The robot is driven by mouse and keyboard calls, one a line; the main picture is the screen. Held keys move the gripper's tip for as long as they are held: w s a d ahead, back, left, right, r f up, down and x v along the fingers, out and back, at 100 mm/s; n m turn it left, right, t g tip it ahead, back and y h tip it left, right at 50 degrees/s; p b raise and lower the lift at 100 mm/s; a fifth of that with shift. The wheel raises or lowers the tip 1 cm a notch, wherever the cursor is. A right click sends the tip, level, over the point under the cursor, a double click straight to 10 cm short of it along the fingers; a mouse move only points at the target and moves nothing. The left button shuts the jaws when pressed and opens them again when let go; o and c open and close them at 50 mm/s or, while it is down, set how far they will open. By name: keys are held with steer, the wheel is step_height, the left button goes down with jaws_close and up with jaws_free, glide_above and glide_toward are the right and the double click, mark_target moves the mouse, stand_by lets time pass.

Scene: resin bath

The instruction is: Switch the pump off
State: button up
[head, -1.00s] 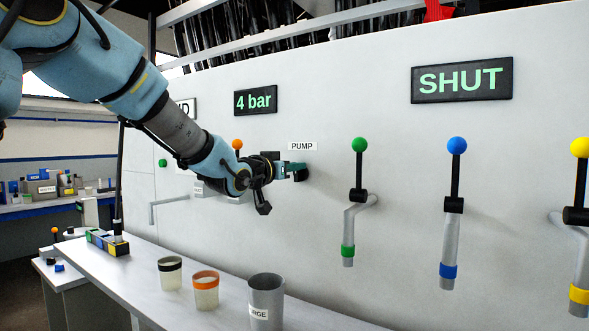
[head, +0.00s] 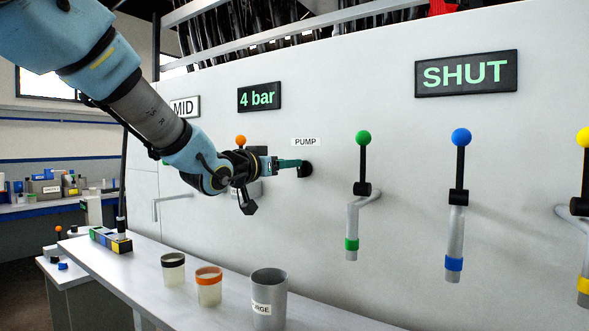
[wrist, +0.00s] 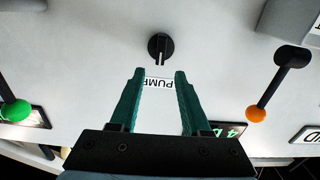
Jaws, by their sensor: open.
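The pump knob is a round black knob on the pale panel, under the "PUMP" label (head: 306,142). It shows in the head view (head: 307,170) at the fingertips, partly covered by them. In the wrist view the knob (wrist: 160,48) stands clear just beyond the fingertips, its grip bar near vertical in the picture. My gripper (wrist: 160,73) is open and empty, its two green fingers spread with the label between them. In the head view my gripper (head: 300,163) reaches the knob from the left; contact cannot be told there.
A "4 bar" display (head: 259,97) and a "SHUT" display (head: 466,73) hang on the panel. Levers with orange (head: 240,141), green (head: 363,138), blue (head: 461,138) and yellow balls line it. Cups and a grey beaker (head: 269,300) stand on the shelf below.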

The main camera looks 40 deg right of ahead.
steer(key=v, duration=0.5)
steer(key=shift+a+b, duration=0.1)
steer(key=shift+b, duration=0.25)
steer(key=w+a+f+n+t+y, duration=0.2)
steer(key=w+a+f+n+y, duration=0.2)
steer(key=w+a+f+y, duration=0.45)
steer(key=w+a+f+n+t+y, duration=0.25)
steer(key=w+a+f+n, duration=0.2)
steer(key=a+f, duration=0.85)
steer(key=s+a+f+n+g+y, duration=0.1)
steer(key=s+a+f+g+y, duration=0.1)
steer(key=a, duration=0.7)
steer(key=s+a+f+n+g+y, duration=0.2)
steer(key=s+a+f, duration=0.3)
steer(key=a, duration=0.4)
steer(key=s+a+f+n+g+y, duration=0.2)
steer(key=s+a, duration=0.4)
steer(key=a, duration=0.3)
steer(key=shift+f+g, duration=0.75)
steer(key=shift+f, duration=0.1)
